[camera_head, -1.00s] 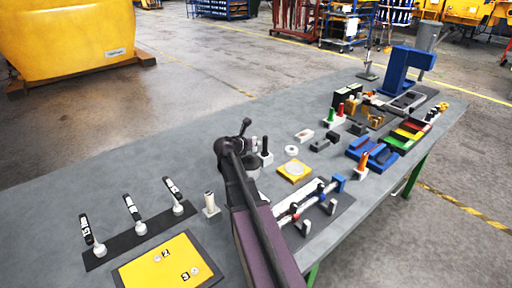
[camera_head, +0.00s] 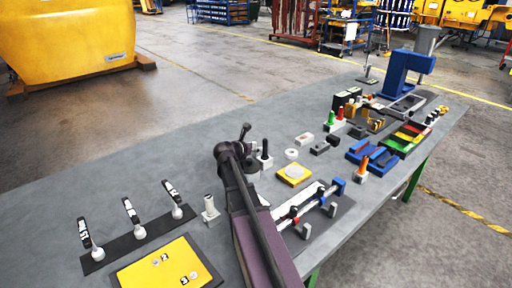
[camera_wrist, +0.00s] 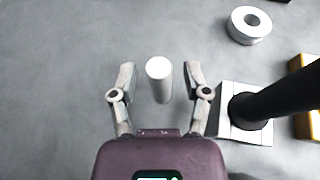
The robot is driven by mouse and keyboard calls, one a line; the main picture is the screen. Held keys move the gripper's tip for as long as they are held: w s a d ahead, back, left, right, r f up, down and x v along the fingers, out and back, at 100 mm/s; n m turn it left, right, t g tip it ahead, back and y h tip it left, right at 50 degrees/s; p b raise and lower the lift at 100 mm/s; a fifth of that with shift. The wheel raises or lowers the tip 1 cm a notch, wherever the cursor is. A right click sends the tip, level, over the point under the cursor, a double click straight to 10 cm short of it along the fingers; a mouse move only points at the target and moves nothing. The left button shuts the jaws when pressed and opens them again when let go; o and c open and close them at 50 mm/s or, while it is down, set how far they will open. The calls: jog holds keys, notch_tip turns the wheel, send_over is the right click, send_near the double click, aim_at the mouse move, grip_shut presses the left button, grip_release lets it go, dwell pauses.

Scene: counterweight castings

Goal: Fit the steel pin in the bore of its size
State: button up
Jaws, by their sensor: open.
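A pale round pin (camera_wrist: 159,80), which looks like the steel pin, stands upright in the wrist view between my gripper's spread fingers, apart from both. My gripper (camera_wrist: 158,85) is open and empty around it. In the head view my gripper (camera_head: 252,160) is over the middle of the bench, and my arm hides most of the space there. A yellow plate (camera_head: 166,268) with marks 2 and 3 lies at the front left; its bores are too small to judge. A grey upright piece (camera_head: 209,205) on a white base stands left of my arm.
A black pin on a white base (camera_wrist: 229,128) stands close to my right finger. A pale ring (camera_wrist: 249,25) lies farther up. A yellow block (camera_head: 294,175) and a clamp rail (camera_head: 308,203) lie right of my arm.

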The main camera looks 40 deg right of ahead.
jog(key=shift+r, duration=0.15)
jog(key=shift+a+r+p, duration=0.1)
jog(key=shift+a+p, duration=0.1)
jog(key=shift+p, duration=0.1)
jog(key=p+v, duration=0.3)
jog(key=v, duration=0.6)
jog(key=shift+s+a+r+p, duration=0.2)
jog(key=shift+a+r+p, duration=0.1)
jog(key=shift+p, duration=0.1)
jog(key=shift+v, duration=0.9)
jog(key=shift+f, duration=0.1)
jog(key=shift+p, duration=0.35)
